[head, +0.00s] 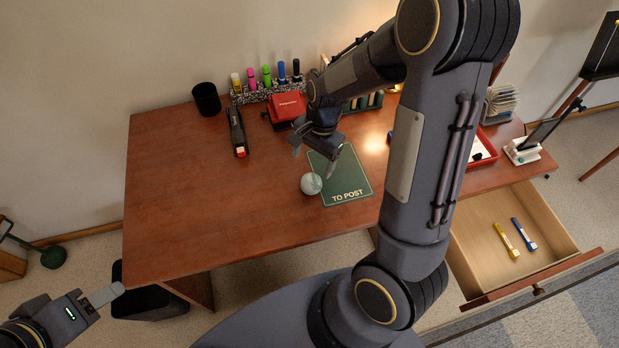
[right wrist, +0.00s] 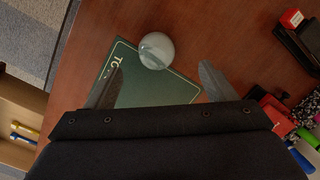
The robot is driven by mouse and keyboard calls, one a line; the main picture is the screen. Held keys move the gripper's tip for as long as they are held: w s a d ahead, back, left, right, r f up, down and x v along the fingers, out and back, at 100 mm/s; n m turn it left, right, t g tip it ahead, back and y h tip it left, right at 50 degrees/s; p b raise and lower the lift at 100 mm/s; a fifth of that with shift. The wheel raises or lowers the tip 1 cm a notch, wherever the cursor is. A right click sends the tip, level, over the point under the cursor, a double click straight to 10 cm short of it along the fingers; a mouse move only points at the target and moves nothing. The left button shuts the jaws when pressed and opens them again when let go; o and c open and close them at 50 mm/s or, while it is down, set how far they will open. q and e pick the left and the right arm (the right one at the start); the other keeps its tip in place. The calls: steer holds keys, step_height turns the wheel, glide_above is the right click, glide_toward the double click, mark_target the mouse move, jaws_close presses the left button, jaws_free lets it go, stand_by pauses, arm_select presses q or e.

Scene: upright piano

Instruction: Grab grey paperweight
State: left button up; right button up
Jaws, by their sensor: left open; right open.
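The grey paperweight (head: 311,184) is a round, glassy ball on the desk, at the left edge of the green "TO POST" mat (head: 347,187). In the right wrist view the paperweight (right wrist: 156,50) shows just beyond and between my fingertips, clear of both. My right gripper (head: 314,164) is open and empty above the mat, behind the paperweight; its two spread fingers also show in the right wrist view (right wrist: 161,75). My left gripper (head: 105,295) is at the lower left, off the desk, open and empty.
An open drawer (head: 500,270) holds two markers at the right. The desk's left part is clear.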

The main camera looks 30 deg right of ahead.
mark_target(312, 178)
steer(key=shift+m, duration=0.4)
steer(key=f, duration=0.9)
steer(key=shift+s+a+f+p, duration=0.1)
steer(key=shift+a+f+p, duration=0.2)
steer(key=shift+f+p, duration=0.1)
steer(key=shift+c, duration=0.5)
steer(key=c, duration=1.1)
steer(key=shift+r, duration=0.1)
